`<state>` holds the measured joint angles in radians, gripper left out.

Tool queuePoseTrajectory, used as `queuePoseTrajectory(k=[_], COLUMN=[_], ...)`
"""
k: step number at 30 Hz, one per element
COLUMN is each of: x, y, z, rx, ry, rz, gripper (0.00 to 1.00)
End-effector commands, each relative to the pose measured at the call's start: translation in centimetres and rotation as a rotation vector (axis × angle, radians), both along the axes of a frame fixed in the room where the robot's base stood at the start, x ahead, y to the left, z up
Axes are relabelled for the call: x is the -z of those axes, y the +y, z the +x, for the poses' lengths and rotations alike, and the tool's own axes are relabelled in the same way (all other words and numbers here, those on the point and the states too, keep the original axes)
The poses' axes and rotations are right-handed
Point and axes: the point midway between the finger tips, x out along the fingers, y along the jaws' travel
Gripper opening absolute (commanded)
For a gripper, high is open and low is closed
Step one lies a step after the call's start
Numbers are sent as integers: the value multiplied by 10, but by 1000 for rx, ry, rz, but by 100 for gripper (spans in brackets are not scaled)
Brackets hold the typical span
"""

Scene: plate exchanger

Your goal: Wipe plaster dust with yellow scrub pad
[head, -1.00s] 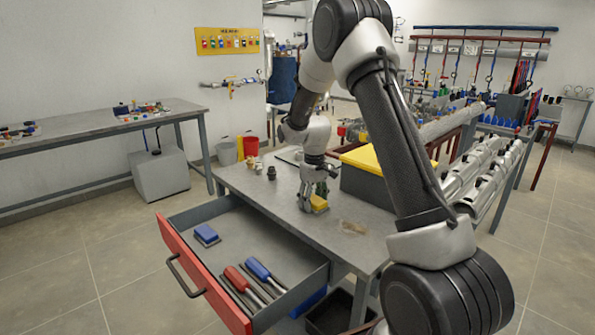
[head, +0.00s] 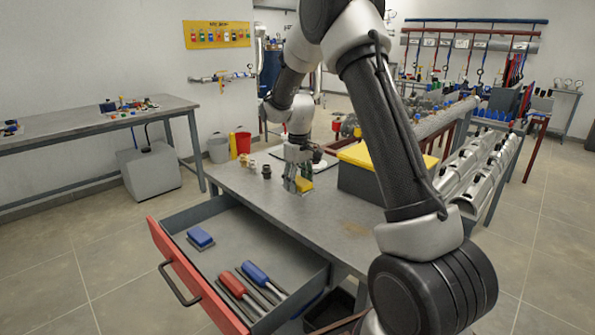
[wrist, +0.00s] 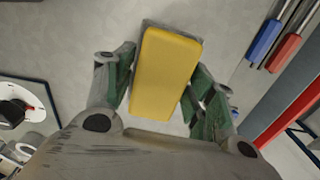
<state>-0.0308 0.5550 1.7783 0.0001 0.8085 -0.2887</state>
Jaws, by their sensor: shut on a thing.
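The yellow scrub pad (head: 304,185) is between the fingers of my gripper (head: 297,181), at or just above the grey workbench top. In the wrist view my gripper (wrist: 160,85) has its green-lined fingers on both sides of the yellow pad (wrist: 165,70), with a grey layer showing at its far edge. Whether the pad touches the bench, I cannot tell. A faint brownish patch (head: 357,228), which looks like the plaster dust, lies on the bench nearer me and to the right of the pad.
An open drawer (head: 215,260) with a red front holds a blue-topped block (head: 200,237) and red- and blue-handled tools. A dark grey box with a yellow lid (head: 372,158) stands right of my gripper. Small fittings (head: 266,171) stand left of it. The bench between pad and patch is clear.

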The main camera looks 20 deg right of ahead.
Motion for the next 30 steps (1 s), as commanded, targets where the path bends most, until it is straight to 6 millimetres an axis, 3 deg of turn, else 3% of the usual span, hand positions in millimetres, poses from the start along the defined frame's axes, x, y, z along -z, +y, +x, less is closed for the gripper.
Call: queuePoseTrajectory(k=[13,30], x=[-38,-40], y=[3,3], z=[-5,-5], rx=[1,1], ry=[-2,0], rz=[0,0], gripper=[33,33])
